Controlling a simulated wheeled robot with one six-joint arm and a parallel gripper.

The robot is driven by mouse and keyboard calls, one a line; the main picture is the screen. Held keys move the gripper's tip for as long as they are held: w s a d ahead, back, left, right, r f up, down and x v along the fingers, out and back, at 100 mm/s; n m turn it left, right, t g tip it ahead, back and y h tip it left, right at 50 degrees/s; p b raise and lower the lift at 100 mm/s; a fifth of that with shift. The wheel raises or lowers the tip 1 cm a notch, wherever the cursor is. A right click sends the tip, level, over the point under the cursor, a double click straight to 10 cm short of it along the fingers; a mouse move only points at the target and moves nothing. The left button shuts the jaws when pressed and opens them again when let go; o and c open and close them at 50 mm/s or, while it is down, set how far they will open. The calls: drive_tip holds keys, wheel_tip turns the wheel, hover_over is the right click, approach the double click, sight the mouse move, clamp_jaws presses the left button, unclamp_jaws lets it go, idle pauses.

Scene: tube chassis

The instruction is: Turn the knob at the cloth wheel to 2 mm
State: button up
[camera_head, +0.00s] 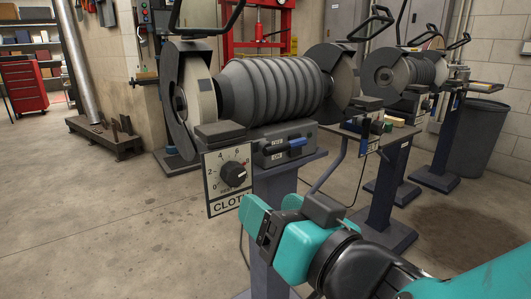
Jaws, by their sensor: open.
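The black round knob (233,175) sits on a white dial plate (218,199) marked CLOTH, with the numbers 0, 2, 4 and 6 legible around its left and top. The knob's exact pointer setting is too small to tell. The plate hangs on the front of a bench grinder below a pale wheel (201,99) at its left end. My teal gripper (271,206) is open and empty, below and right of the knob. It is apart from the knob, and it hides part of the grinder's pedestal.
The ribbed grinder body (275,88) and its switch box (285,143) stand just above my gripper. More grinders on pedestals (389,180) stand to the right, near a grey bin (472,140). Open floor (100,220) lies to the left.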

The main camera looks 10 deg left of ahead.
sight(237, 179)
drive_tip(key=p+x, duration=0.6)
drive_tip(key=x, duration=0.2)
drive_tip(key=shift+w+a+r, duration=0.15)
drive_tip(key=shift+w+a, duration=0.05)
drive_tip(key=shift+w, duration=0.1)
drive_tip(key=shift+w+a+f+p, duration=0.25)
drive_tip(key=shift+w+a+p, duration=0.05)
drive_tip(key=shift+a+p, duration=0.05)
drive_tip(key=c, duration=0.9)
